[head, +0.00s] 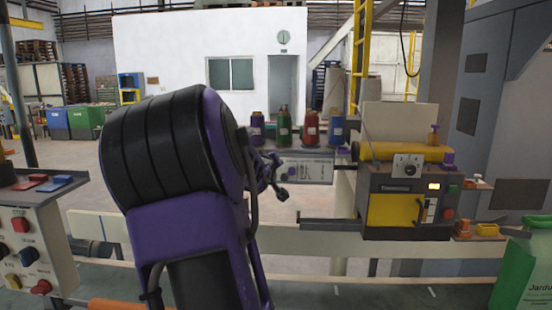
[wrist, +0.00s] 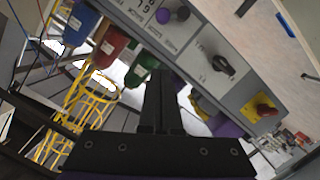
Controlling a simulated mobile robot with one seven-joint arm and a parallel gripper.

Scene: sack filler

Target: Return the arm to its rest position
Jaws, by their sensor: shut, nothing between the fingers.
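My purple and black arm (head: 195,190) stands raised in the left middle of the head view. It hides what lies behind it. In the wrist view my gripper (wrist: 162,75) is shut, its two dark fingers together with nothing between them. A grey panel (wrist: 215,35) lies beyond the fingers, tilted in the picture. It carries a black rotary knob (wrist: 222,66), a purple knob (wrist: 172,14) and a red button on yellow (wrist: 264,108). The fingers appear apart from these, though the exact gap is hard to tell.
Several coloured bottles stand on a shelf, among them a red bottle (head: 310,127) and a blue bottle (head: 336,127). A yellow and grey machine (head: 395,200) stands on the right, a button box (head: 30,245) on the left, and a green sack (head: 525,270) at the lower right.

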